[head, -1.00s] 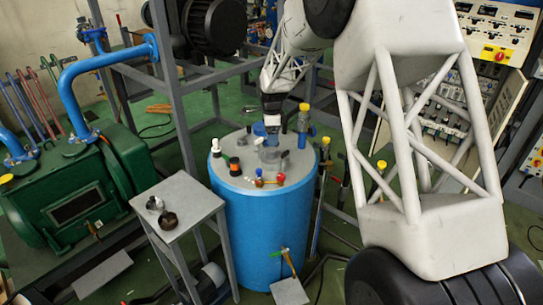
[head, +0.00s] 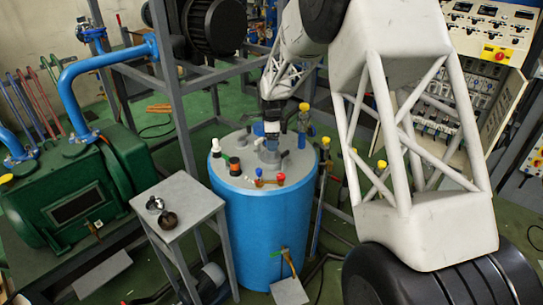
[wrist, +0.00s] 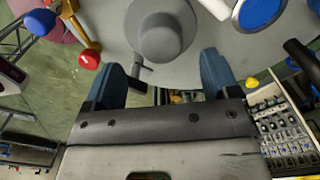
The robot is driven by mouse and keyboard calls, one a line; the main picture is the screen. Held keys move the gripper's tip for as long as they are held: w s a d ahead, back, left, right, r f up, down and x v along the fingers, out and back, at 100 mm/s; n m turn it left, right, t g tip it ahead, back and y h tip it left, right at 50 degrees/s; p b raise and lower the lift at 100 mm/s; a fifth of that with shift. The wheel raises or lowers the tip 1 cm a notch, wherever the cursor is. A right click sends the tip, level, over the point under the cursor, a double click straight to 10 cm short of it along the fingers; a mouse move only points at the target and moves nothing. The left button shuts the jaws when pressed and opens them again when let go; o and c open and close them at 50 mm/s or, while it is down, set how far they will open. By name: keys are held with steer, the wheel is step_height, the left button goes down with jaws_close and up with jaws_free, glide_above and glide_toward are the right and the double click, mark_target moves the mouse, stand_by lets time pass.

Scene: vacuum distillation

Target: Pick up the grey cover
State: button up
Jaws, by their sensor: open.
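The grey cover (head: 268,157) is a round grey piece with a raised middle on top of the blue vessel (head: 262,230). In the head view my gripper (head: 270,130) points down over the vessel top, close above and behind the cover. I cannot tell whether a finger touches it.
A small grey table (head: 187,195) stands at the front left.

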steer(key=shift+f, duration=0.1)
steer(key=shift+f, duration=2.5)
steer(key=shift+c, duration=0.3)
steer(key=c, duration=1.1)
steer(key=shift+o, duration=0.2)
steer(key=shift+r, duration=0.1)
steer(key=shift+r, duration=4.95)
